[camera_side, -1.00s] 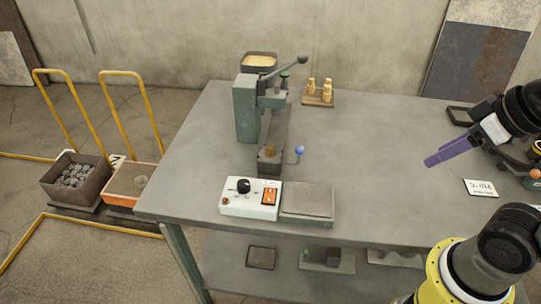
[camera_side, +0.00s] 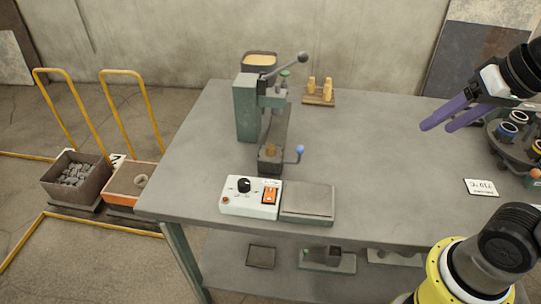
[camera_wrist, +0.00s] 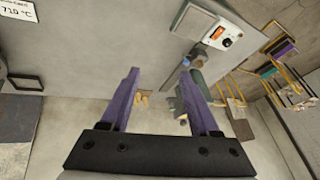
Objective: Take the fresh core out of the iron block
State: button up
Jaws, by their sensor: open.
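The small dark iron block (camera_side: 270,166) stands on the bench in front of the green press. A tan core (camera_side: 270,150) shows in its top, and a lever with a blue knob (camera_side: 300,150) sticks out to its right. My gripper (camera_side: 438,127) is at the right side of the bench, well away from the block and raised above the top. Its two purple fingers are apart with nothing between them. In the wrist view the open fingers (camera_wrist: 160,82) frame the bench, and the block is small and hard to make out there.
The green press (camera_side: 247,108) with its long handle stands behind the block. A control box (camera_side: 240,197) and a flat grey plate (camera_side: 308,201) lie in front. A wooden rack (camera_side: 319,101) holds several tan cores. A round carousel (camera_side: 510,150) stands at right. The middle bench is clear.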

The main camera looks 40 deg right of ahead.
jog(key=w+r+m, duration=0.3)
jog(key=w+r, duration=0.1)
jog(key=w, duration=0.1)
jog(key=m+g, duration=0.6)
send_over(271, 146)
jog(key=f, duration=2.1)
jog(key=shift+w, duration=0.2)
jog(key=shift+s+a+f, duration=0.1)
jog(key=shift+s+f, duration=0.05)
jog(key=shift+f, duration=1.4)
jog(key=shift+s+f, duration=0.1)
jog(key=shift+f, duration=1.45)
grip_shut()
